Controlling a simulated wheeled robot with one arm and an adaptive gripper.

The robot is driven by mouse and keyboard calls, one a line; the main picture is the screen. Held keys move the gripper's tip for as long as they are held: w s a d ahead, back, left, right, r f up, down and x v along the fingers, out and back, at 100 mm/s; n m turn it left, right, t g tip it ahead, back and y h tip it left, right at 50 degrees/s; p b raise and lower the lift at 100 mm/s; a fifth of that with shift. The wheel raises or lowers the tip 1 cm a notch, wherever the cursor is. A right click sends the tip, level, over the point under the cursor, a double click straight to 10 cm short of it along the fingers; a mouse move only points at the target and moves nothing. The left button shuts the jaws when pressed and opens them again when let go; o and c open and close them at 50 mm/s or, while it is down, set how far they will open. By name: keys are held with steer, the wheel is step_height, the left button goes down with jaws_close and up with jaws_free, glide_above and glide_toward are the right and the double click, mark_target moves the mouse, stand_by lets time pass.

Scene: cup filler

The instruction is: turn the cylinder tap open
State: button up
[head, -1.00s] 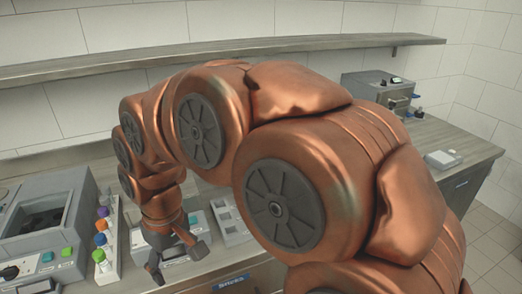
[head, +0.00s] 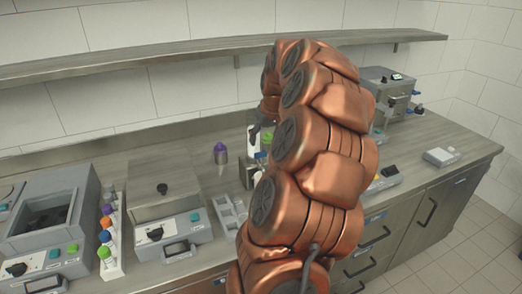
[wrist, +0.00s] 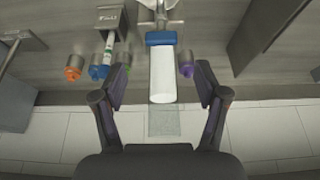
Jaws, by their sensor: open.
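My gripper (wrist: 162,82) is open in the wrist view, its two fingers wide apart. A white cylinder-like body with a blue band (wrist: 161,70) lies between the fingers in the picture, with a gap on each side. I see no contact. A pale translucent square (wrist: 165,122) shows just below it. A metal fitting is partly visible at the top edge. I cannot tell for sure which part is the cylinder tap. In the head view my arm hides the gripper and much of what is behind it.
Orange (wrist: 73,73), blue (wrist: 98,72) and purple (wrist: 187,71) capped items sit close to my fingers. A purple-capped bottle (head: 220,153) stands on the counter. A lidded box (head: 162,205) and a bottle rack (head: 111,240) stand at left, a grey machine (head: 385,85) at back right.

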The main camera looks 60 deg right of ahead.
mark_target(261, 152)
steer(key=p+x, duration=0.2)
steer(key=x, duration=0.5)
steer(key=shift+f, duration=0.25)
steer(key=c, duration=1.2)
steer(key=shift+o, duration=0.2)
